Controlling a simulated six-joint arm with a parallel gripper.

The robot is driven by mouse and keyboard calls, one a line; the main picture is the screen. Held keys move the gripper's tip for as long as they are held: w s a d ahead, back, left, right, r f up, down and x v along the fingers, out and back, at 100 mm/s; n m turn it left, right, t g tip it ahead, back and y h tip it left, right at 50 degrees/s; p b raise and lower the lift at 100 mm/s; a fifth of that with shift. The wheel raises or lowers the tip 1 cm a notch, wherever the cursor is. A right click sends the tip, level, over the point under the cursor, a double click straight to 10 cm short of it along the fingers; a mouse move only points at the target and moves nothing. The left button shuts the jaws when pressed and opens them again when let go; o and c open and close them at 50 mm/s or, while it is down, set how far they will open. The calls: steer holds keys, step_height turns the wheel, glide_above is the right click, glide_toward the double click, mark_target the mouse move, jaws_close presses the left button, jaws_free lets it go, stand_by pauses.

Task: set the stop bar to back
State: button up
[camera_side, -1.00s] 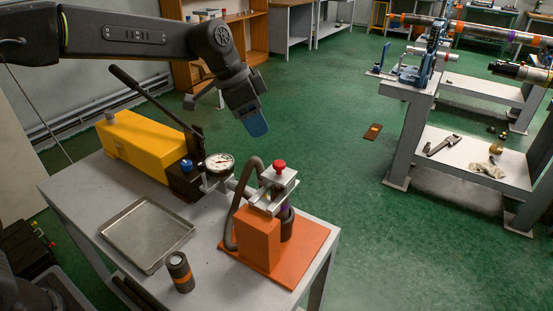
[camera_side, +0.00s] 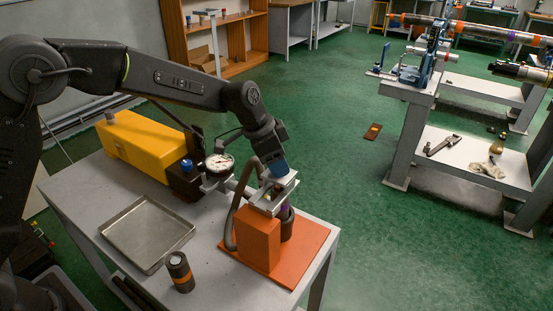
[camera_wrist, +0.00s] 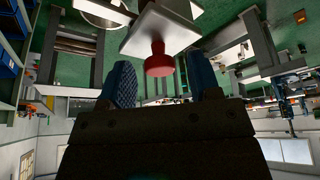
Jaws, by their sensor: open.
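The orange block fixture (camera_side: 258,240) stands on the work table. On top of it is a silver metal bracket with a flat plate (camera_side: 266,198), probably the stop bar assembly. A red knob (camera_wrist: 158,60) rises from the pale plate in the wrist view. My gripper (camera_side: 277,168) is just above the bracket and hides the knob in the side view. In the wrist view my gripper (camera_wrist: 160,82) is open, with one blue fingertip on each side of the knob. I cannot tell whether either finger touches it.
The pressure gauge (camera_side: 219,163), a black hose (camera_side: 236,215) and the yellow pump (camera_side: 140,142) stand left of the fixture.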

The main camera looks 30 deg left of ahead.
steer(key=shift+c, duration=0.5)
jaws_close()
steer(key=s, duration=1)
steer(key=shift+s, duration=0.25)
steer(key=shift+o, duration=0.5)
jaws_free()
steer(key=v, duration=1.4)
